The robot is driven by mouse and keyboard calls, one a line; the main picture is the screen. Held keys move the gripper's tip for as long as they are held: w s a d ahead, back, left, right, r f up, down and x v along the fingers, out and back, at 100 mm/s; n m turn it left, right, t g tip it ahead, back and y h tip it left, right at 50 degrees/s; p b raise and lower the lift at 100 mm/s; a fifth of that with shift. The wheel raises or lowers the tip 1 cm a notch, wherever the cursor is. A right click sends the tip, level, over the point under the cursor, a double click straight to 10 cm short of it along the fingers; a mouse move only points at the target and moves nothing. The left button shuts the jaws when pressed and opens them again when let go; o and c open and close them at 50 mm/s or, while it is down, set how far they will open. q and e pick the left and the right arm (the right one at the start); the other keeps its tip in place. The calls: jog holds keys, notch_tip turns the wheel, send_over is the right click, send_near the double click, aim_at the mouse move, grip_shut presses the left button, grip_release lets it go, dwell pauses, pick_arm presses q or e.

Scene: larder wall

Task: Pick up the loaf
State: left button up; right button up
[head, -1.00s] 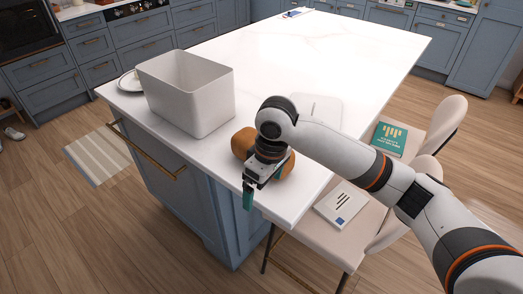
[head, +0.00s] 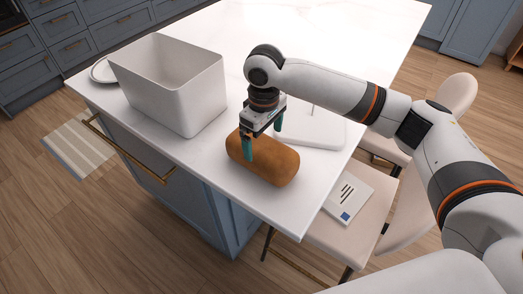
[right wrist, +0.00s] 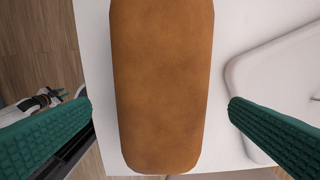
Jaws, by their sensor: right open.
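The loaf (head: 270,163) is a brown, rounded block lying on the white worktop near its front corner. It fills the middle of the right wrist view (right wrist: 162,85), lengthwise. My right gripper (head: 263,142) is over the loaf, pointing down, with its green fingers open. In the right wrist view one finger shows on each side of the loaf, with a gap on both sides. Part of what looks like my left gripper (right wrist: 42,102) shows small at the left of that view, its jaws unclear.
A tall white bin (head: 170,95) stands on the worktop (head: 310,50) left of the loaf. A plate (head: 103,70) is behind it. A flat white board (head: 315,132) lies close right of the loaf. A chair with a booklet (head: 348,197) stands by the edge.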

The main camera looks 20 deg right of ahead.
aim_at(262, 144)
jog(key=shift+w+f, duration=0.1)
jog(key=shift+f, duration=0.4)
jog(key=shift+w+f, duration=0.1)
jog(key=shift+f, duration=0.2)
notch_tip(262, 144, down, 4)
jog(key=shift+w+a+f+p, duration=0.1)
jog(key=shift+a+f+p, duration=0.05)
jog(key=shift+p, duration=0.45)
jog(key=shift+f, duration=0.4)
jog(key=shift+c, duration=0.2)
pick_arm(q)
jog(key=shift+w+r, duration=0.55)
jog(key=shift+r, duration=0.15)
pick_arm(e)
jog(key=shift+w, duration=0.1)
jog(key=c, duration=1.1)
